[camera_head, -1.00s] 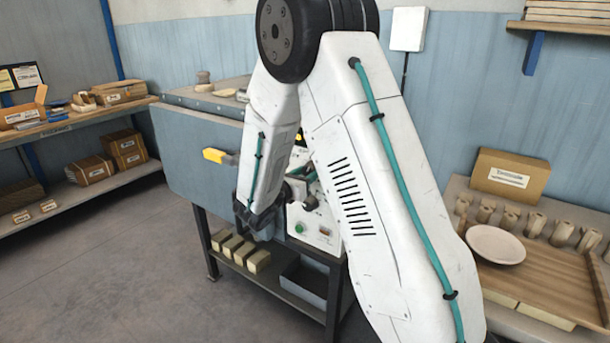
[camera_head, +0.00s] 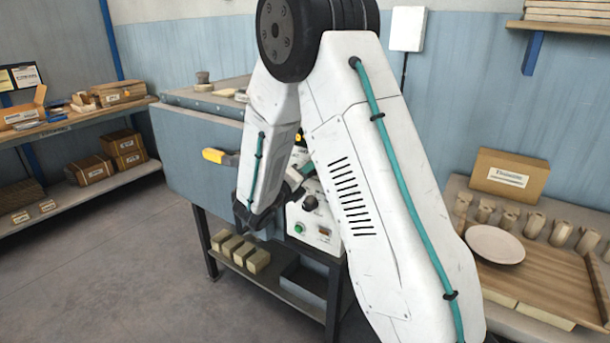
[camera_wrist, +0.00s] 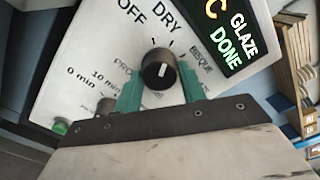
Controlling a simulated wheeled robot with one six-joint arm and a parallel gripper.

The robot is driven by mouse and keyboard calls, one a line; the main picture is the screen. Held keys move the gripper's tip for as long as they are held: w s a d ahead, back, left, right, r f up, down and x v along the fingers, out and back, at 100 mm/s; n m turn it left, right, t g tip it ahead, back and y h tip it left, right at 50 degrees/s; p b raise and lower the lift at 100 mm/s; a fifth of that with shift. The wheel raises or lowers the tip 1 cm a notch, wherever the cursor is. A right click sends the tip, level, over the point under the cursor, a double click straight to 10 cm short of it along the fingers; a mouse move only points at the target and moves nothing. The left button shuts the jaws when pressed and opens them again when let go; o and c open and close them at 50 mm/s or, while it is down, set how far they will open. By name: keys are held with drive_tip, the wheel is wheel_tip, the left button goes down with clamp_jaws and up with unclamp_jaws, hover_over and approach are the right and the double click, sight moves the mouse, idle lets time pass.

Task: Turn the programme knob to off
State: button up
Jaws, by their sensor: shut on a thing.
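The black programme knob (camera_wrist: 158,68) sits on the white control panel (camera_wrist: 92,50) in the wrist view. My gripper's two teal fingers (camera_wrist: 160,88) stand on either side of the knob and are shut on it. The white mark on the knob points roughly upward in the picture, near the ticks below DRY; the exact setting is hard to tell. The OFF label lies up and left of the knob, BISQUE to the right. In the head view, my arm hides the programme knob and much of the panel (camera_head: 328,238).
A dark display (camera_wrist: 232,35) reads GLAZE DONE in lit letters. A second knob (camera_head: 310,203) and a green button (camera_head: 299,229) are lower on the panel. A yellow-ended handle (camera_head: 216,156) sticks out from the dryer (camera_head: 190,160). Floor at front left is clear.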

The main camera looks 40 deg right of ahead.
drive_tip(key=n, duration=0.5)
drive_tip(key=shift+n, duration=0.4)
idle(0.4)
drive_tip(key=o, duration=1)
drive_tip(key=shift+c, duration=0.2)
drive_tip(key=shift+a, duration=0.15)
drive_tip(key=v, duration=0.7)
drive_tip(key=shift+s+a, duration=0.2)
drive_tip(key=shift+a, duration=0.1)
